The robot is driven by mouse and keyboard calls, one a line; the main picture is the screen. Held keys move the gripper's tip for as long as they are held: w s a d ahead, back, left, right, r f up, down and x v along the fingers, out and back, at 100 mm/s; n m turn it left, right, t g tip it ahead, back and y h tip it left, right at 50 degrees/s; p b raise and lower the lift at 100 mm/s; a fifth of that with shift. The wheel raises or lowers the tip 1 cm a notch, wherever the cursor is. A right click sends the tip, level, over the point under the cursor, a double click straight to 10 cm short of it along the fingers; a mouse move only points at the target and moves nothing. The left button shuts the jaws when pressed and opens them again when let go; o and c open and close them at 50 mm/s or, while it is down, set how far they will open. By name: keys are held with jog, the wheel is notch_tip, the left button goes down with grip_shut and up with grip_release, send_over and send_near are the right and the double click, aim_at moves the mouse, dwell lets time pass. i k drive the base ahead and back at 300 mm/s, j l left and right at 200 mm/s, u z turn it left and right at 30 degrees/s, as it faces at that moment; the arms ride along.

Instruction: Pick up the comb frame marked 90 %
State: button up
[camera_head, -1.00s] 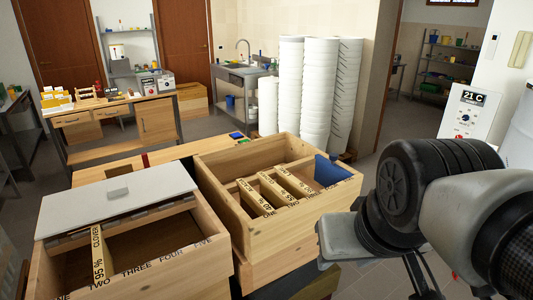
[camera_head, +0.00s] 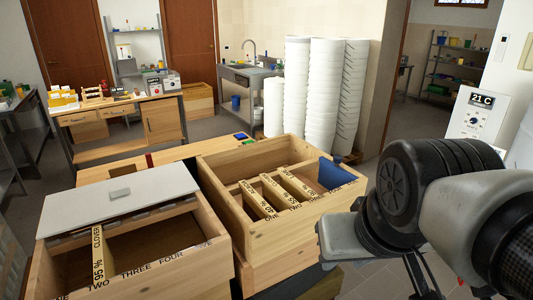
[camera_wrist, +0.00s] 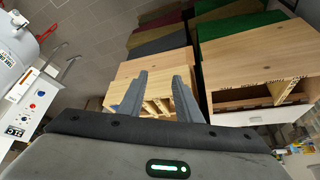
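In the head view several comb frames (camera_head: 280,191) with lettered top bars hang side by side in the right wooden box (camera_head: 262,238). Their markings are too small to read surely, so I cannot tell which is marked 90 %. Another comb frame (camera_head: 98,254), marked 95 % CLOVER, is in the left wooden box (camera_head: 212,262). My gripper (camera_wrist: 160,77) is open and empty in the wrist view. Its fingers overlap the picture of a box with frame bars, apart from it. In the head view my arm is at the right, and the fingertips are not visible.
A pale lid (camera_head: 120,196) covers the back of the left box. A blue panel (camera_head: 334,174) stands at the right box's right end. Numbered words run along the box fronts. White bucket stacks (camera_head: 325,95) and a workbench (camera_head: 120,123) stand behind. Floor is free at right.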

aim_at(299, 191)
jog(key=i+l+u, duration=0.6)
jog(key=l, duration=0.3)
jog(key=i+l+u, duration=0.15)
jog(key=l, duration=0.2)
jog(key=i+l+u, duration=0.2)
jog(key=l, duration=0.2)
jog(key=k+j, duration=0.05)
